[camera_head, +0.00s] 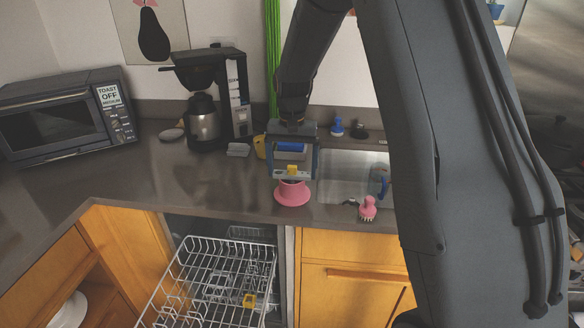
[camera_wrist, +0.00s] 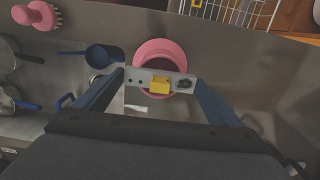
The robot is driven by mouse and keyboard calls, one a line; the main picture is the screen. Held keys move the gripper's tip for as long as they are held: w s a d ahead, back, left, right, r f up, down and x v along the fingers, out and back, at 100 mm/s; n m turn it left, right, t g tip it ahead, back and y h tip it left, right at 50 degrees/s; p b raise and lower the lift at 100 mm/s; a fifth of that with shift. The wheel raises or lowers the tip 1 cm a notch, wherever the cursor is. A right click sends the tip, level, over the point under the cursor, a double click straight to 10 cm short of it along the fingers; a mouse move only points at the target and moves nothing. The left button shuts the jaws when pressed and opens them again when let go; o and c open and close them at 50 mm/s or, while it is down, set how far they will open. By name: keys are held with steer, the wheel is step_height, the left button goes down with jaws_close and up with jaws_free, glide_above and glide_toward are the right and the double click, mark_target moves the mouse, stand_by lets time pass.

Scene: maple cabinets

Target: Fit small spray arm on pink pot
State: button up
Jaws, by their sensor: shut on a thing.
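A pink pot (camera_head: 292,193) with a wide flared base stands on the dark counter near its front edge, above the dishwasher. In the wrist view the pot (camera_wrist: 160,48) shows as a pink ring with a dark opening. My gripper (camera_head: 293,165) points down over it, its blue fingers shut on the ends of a grey bar with a yellow block, which looks like the small spray arm (camera_wrist: 140,82). The bar lies across the near part of the pot's opening in the wrist view. I cannot tell whether it touches the rim. My gripper hides part of the scene behind it.
The open dishwasher rack (camera_head: 215,275) is below.

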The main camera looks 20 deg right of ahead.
steer(key=o, duration=0.8)
steer(key=shift+o, duration=0.2)
steer(key=shift+r, duration=0.1)
steer(key=shift+r+b, duration=1.2)
steer(key=shift+r, duration=2.65)
steer(key=s+f+n, duration=0.2)
steer(key=s+f, duration=0.2)
steer(key=s, duration=0.8)
steer(key=s+f+n+t+b, duration=0.1)
steer(key=s+f, duration=0.4)
steer(key=s, duration=0.8)
steer(key=shift+f+n, duration=0.25)
steer(key=shift+n, duration=0.55)
